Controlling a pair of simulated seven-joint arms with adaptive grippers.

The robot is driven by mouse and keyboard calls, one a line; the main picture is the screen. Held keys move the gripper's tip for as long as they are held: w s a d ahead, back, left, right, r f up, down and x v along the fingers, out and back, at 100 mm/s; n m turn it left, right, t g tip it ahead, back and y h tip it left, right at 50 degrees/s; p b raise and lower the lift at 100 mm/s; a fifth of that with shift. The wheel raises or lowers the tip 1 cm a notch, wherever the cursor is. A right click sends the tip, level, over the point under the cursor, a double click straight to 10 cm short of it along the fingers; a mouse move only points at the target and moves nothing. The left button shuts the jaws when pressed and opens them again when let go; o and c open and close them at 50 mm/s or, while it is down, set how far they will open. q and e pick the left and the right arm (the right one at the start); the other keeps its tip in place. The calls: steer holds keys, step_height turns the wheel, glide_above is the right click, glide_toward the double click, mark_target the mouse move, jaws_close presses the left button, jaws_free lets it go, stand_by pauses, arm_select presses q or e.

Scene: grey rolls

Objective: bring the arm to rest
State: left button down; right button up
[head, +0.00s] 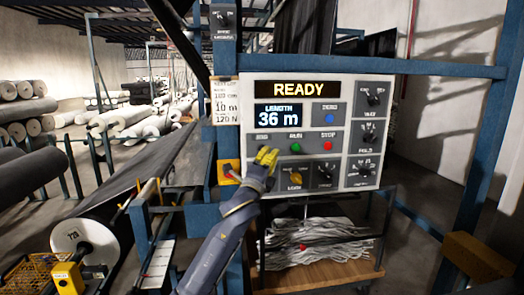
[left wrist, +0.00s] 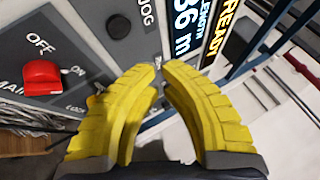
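My left gripper (head: 265,158) has yellow fingers and is in front of the lower left of the control panel (head: 345,92), near the JOG button. In the left wrist view the fingertips (left wrist: 158,66) come together with nothing visible between them. The dark JOG button (left wrist: 118,24) and the red main switch (left wrist: 42,74), its handle near OFF, lie beyond the fingers, apart from them. The panel's top display (head: 298,89) reads READY and the length display (head: 278,115) reads 36 m. My right gripper is in neither view.
Blue frame posts and rails (head: 440,68) surround the panel. Below it, a wooden shelf (head: 318,274) carries a pale heap of strands (head: 320,243). A dark sheet (head: 140,180) runs at the left, near a white roll end (head: 82,248). Grey rolls (head: 20,110) are stacked behind.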

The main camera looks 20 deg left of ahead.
arm_select(q)
steer(key=shift+f, duration=0.1)
